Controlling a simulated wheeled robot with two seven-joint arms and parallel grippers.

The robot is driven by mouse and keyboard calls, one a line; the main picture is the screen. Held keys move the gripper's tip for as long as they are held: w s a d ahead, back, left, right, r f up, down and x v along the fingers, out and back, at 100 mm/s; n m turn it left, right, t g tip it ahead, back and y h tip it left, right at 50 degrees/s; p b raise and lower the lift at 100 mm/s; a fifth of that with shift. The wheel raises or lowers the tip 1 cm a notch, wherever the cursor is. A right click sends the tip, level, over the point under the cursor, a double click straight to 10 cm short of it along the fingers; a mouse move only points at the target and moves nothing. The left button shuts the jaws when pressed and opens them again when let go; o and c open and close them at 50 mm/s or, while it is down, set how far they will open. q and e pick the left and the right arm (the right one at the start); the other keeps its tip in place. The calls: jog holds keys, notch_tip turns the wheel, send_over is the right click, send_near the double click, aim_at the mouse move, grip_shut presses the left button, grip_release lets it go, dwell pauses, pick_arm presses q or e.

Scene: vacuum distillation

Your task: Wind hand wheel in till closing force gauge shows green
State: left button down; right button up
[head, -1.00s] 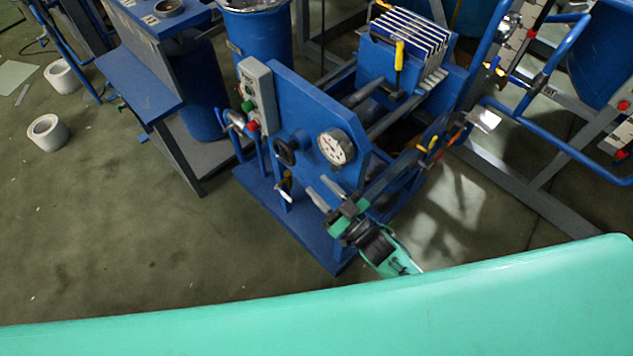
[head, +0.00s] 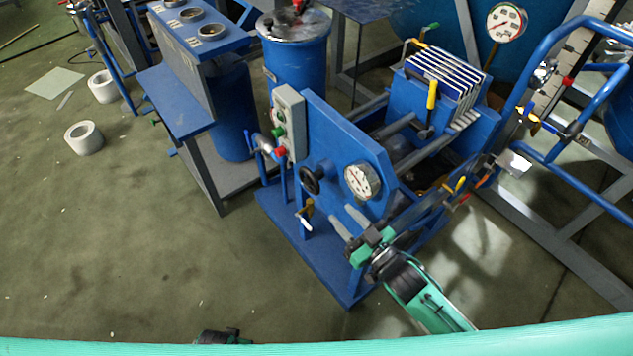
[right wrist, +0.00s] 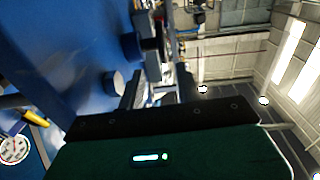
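The black hand wheel (head: 311,180) sits on the front of the blue press end plate (head: 335,137). A round white dial gauge (head: 362,181) is to its right on the same plate; its needle and colour zone are too small to read. My right gripper (head: 346,220) is below and right of the wheel, apart from it. Its two grey fingers are spread with nothing between them. In the right wrist view, the fingers (right wrist: 160,90) also stand apart beside blue metal. A dark part at the bottom edge may be my left gripper (head: 222,337); its fingers are not visible.
A grey control box (head: 289,122) with green and red buttons stands left of the wheel. The plate stack (head: 452,70) is behind. White rings (head: 84,138) lie on the floor, which is open at left.

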aim_at(309, 183)
jog(key=x, duration=1.3)
jog(key=shift+w+a+f, duration=0.15)
jog(key=shift+w+a, duration=0.05)
jog(key=shift+a, duration=0.1)
grip_shut()
